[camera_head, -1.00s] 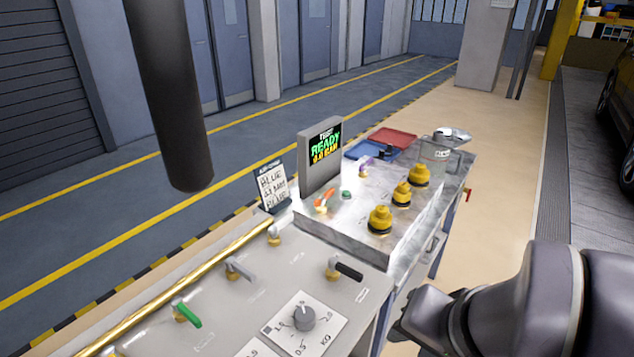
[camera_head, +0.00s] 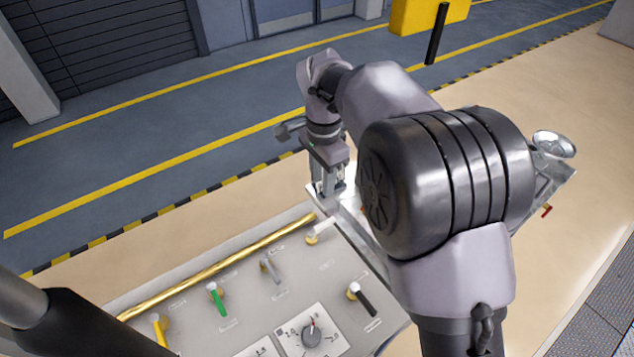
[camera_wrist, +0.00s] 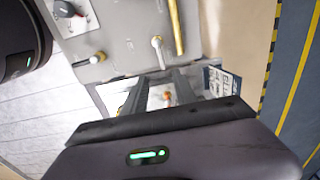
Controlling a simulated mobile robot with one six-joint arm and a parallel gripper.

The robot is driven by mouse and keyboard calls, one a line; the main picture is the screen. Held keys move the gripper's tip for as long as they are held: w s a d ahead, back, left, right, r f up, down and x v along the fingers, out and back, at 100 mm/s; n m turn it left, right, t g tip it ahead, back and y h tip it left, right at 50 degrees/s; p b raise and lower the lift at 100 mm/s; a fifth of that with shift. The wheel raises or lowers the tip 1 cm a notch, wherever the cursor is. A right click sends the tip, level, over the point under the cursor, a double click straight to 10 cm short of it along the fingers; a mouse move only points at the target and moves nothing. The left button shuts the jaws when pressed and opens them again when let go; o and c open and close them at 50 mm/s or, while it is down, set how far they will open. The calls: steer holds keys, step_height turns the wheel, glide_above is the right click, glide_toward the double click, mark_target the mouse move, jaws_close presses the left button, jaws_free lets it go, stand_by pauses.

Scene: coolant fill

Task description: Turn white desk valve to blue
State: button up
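The white desk valve (camera_head: 320,234) is at the far right end of the sloped grey panel, near the end of the brass rail. Its pale lever points to the upper right in the head view. It also shows in the wrist view (camera_wrist: 157,43), above my fingers, with its lever pointing down toward them. My gripper (camera_head: 328,190) hangs just beyond the valve, apart from it. In the wrist view its two fingers (camera_wrist: 160,82) are spread with nothing held between them; an orange lever shows behind the gap. I cannot make out a blue marking beside the valve.
Green (camera_head: 217,301), grey (camera_head: 269,269), yellow (camera_head: 160,328) and black (camera_head: 363,298) valves stand on the panel with a dial (camera_head: 312,338). The brass rail (camera_head: 225,263) runs along the back edge. My arm hides most of the metal bench. A lettered sign (camera_wrist: 222,80) stands near the fingers.

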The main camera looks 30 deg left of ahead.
mark_target(321, 226)
step_height(321, 226, down, 17)
steer(key=b, duration=0.3)
steer(key=shift+s+a+b, duration=0.1)
steer(key=shift+b, duration=0.2)
steer(key=shift+r, duration=0.1)
jaws_close()
stand_by(0.8)
